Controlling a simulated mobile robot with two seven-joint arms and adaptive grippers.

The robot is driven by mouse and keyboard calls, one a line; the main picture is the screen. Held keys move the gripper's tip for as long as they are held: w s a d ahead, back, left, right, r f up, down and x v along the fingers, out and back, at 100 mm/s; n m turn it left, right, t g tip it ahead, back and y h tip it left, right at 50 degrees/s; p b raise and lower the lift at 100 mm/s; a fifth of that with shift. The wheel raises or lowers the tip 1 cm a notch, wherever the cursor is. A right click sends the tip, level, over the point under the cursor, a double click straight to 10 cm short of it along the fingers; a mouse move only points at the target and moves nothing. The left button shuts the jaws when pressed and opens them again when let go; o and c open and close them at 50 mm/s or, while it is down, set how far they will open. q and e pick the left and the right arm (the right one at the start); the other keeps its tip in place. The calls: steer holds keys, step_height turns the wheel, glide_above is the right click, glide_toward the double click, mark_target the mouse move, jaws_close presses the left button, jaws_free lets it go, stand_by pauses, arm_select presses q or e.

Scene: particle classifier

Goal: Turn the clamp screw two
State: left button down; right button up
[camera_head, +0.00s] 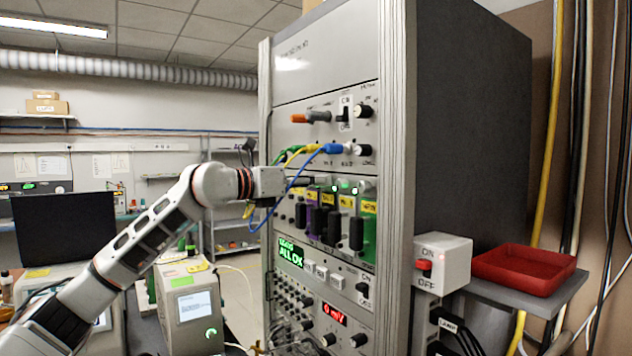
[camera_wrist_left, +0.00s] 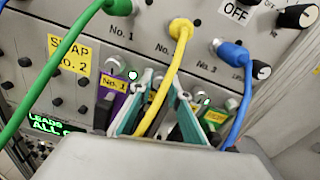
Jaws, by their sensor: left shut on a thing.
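My left gripper (camera_head: 299,182) reaches in from the left to the row of plug-in modules in the rack (camera_head: 325,65). In the left wrist view its teal fingers (camera_wrist_left: 162,84) are closed around clamp screw two, between the purple No. 1 module (camera_wrist_left: 116,108) and the green module (camera_wrist_left: 214,116). The fingers and the yellow cable mostly hide the screw, so its turn angle cannot be seen. The silver screw of module one (camera_wrist_left: 112,80) stands free to the left. My right gripper is not in view.
A yellow cable (camera_wrist_left: 181,55) hangs across the left fingers. A green cable (camera_wrist_left: 57,65) and a blue cable (camera_wrist_left: 246,87) hang on either side. The rack display (camera_head: 290,252) reads ALL OK. A red tray (camera_head: 520,268) and an ON/OFF switch box (camera_head: 440,260) are at the right.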

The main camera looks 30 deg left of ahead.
arm_select(q)
steer(key=shift+f+m, duration=0.15)
steer(key=shift+m, duration=0.45)
steer(key=c, duration=1.9)
jaws_free()
steer(key=shift+s+a, duration=0.1)
steer(key=shift+s, duration=0.05)
steer(key=v, duration=1.1)
steer(key=shift+s, duration=0.3)
